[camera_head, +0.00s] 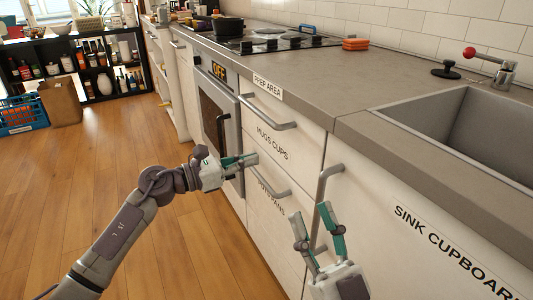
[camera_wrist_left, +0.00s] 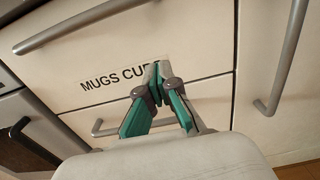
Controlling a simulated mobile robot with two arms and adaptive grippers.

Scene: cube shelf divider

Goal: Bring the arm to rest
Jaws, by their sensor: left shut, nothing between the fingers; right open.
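My left arm (camera_head: 120,235) comes in from the left over the wooden floor. My left gripper (camera_head: 252,158) is shut and empty in front of the drawer labelled "MUGS CUPS" (camera_head: 282,128). In the left wrist view its fingertips (camera_wrist_left: 155,72) meet in front of the end of that label. I cannot tell whether they touch the drawer front. My right gripper (camera_head: 309,210) is open and empty at the bottom of the head view, with its fingers pointing up, in front of the cupboard handle (camera_head: 323,188).
The counter (camera_head: 300,62) runs along the right, with a sink (camera_head: 470,125) and hob (camera_head: 280,42). Drawer handles (camera_head: 268,126) stick out near my left gripper. A blue crate (camera_head: 22,115) and a paper bag (camera_head: 60,102) stand far left. The floor (camera_head: 70,180) at left is clear.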

